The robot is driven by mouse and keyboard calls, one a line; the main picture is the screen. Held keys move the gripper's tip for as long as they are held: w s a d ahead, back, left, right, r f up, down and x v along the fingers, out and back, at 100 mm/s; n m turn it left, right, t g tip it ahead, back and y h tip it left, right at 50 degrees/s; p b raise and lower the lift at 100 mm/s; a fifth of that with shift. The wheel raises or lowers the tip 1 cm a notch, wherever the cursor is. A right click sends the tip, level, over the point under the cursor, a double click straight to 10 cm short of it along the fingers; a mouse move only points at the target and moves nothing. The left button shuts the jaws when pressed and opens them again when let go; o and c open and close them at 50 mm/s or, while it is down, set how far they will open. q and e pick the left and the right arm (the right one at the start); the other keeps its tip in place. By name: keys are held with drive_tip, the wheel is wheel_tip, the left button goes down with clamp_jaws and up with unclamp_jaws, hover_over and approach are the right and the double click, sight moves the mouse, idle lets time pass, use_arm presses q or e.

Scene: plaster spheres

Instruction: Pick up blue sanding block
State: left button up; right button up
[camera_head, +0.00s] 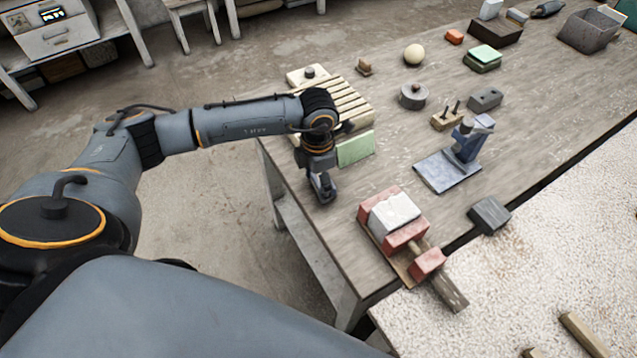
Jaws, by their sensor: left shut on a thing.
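My left arm reaches in from the left, and my left gripper (322,192) points down over the near left edge of the wooden table. The gripper is shut on a small blue-grey piece at its fingertips, which I take to be the blue sanding block (324,196). The fingers hide most of it, and I cannot tell whether it touches the table top. My right gripper is not in view.
A light green block (355,149) and a slatted cream rack (345,103) lie just behind the gripper. A red vise-like clamp with a white block (394,215) stands to the right. A blue stand (448,170) and a dark grey block (490,215) are farther right.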

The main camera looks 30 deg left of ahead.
use_arm(q)
wheel_tip(320, 180, up, 2)
drive_tip(key=shift+r, duration=0.25)
drive_tip(key=s+d+r+b, duration=0.4)
drive_tip(key=s+r, duration=0.5)
drive_tip(key=s, duration=0.4)
drive_tip(key=shift+s+r, duration=0.2)
drive_tip(key=shift+r, duration=0.15)
drive_tip(key=shift+d, duration=0.1)
drive_tip(key=o, duration=0.6)
drive_tip(key=c, duration=0.7)
